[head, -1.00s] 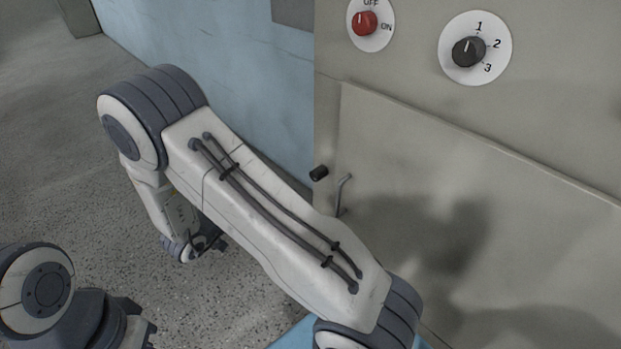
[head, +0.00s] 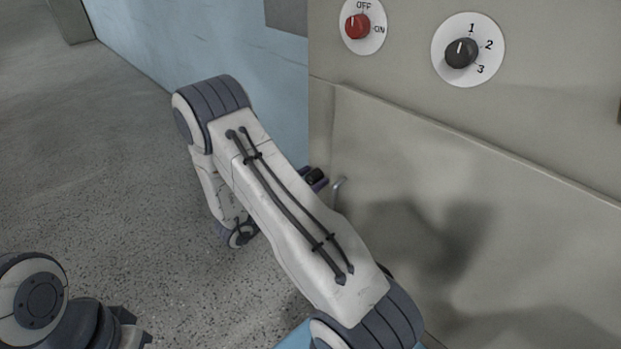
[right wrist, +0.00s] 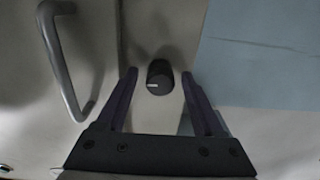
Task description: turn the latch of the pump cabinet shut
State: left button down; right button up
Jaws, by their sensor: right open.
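The pump cabinet (head: 480,225) is beige, with a flat door panel on the right of the head view. Its latch is a short black knob (head: 316,176) at the door's left edge, partly hidden by my right gripper. In the right wrist view the latch (right wrist: 160,77) carries a short white mark lying roughly crosswise. My right gripper (right wrist: 158,80) is open, one finger on each side of the latch, with visible gaps. It also shows in the head view (head: 314,181), mostly behind my forearm.
A bent metal handle (right wrist: 66,62) stands just beside the latch and close to my right gripper. Above the door are a red OFF/ON knob (head: 357,26) and a dark 1-2-3 dial (head: 461,53). A blue wall (head: 200,50) lies left; the speckled floor is clear.

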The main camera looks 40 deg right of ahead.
jog(key=shift+d, duration=0.15)
grip_shut()
